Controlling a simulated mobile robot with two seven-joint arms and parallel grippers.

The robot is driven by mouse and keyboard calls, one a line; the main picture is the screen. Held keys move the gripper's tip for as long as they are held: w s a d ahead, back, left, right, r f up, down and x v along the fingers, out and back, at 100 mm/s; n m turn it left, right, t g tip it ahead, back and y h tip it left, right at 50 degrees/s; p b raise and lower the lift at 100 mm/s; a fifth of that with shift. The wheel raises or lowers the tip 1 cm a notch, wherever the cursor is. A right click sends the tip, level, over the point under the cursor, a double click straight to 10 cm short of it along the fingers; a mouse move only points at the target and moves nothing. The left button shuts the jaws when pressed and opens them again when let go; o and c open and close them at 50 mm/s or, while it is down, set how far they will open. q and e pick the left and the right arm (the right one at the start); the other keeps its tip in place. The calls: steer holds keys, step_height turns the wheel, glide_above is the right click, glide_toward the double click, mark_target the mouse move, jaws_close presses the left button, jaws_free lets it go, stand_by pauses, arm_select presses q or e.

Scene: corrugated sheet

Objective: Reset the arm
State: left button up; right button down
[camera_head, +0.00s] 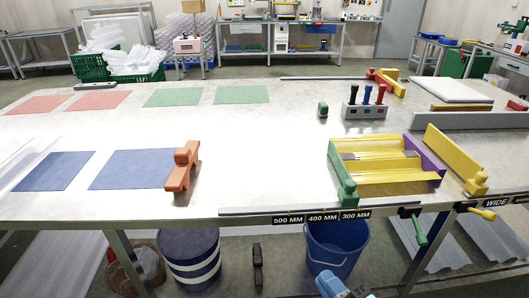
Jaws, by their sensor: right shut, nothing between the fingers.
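My right gripper (329,281) shows only in part at the bottom edge of the head view, right of the middle. It is low in front of the table, over the blue bucket's lower front in the picture, and is shut and empty. It is apart from everything on the tabletop. My left gripper is not in view.
The pale table (262,170) carries a yellow corrugated form (376,178) with a green end block (343,174), an orange block (183,167) and a rack (364,111) of coloured handles. Its middle is clear. A blue bucket (335,246) and striped bin (190,262) stand below.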

steer(key=s+d+f+m+g+h, duration=0.3)
steer(key=s+f+m, duration=0.1)
steer(key=f+m, duration=0.35)
steer(key=s+d+f+m+g+h, duration=0.2)
steer(key=s+f+m+h, duration=0.15)
steer(key=f+m, duration=0.45)
arm_select(q)
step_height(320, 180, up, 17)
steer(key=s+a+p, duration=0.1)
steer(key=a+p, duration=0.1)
steer(key=p, duration=2.6)
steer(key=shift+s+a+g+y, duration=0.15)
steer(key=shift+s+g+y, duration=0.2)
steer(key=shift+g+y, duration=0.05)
arm_select(e)
step_height(320, 180, up, 18)
steer(key=s+d+g, duration=0.1)
steer(key=d, duration=0.1)
steer(key=shift+s+d+r, duration=0.2)
steer(key=shift+d+r, duration=0.05)
steer(key=shift+d, duration=0.05)
steer(key=shift+h, duration=0.25)
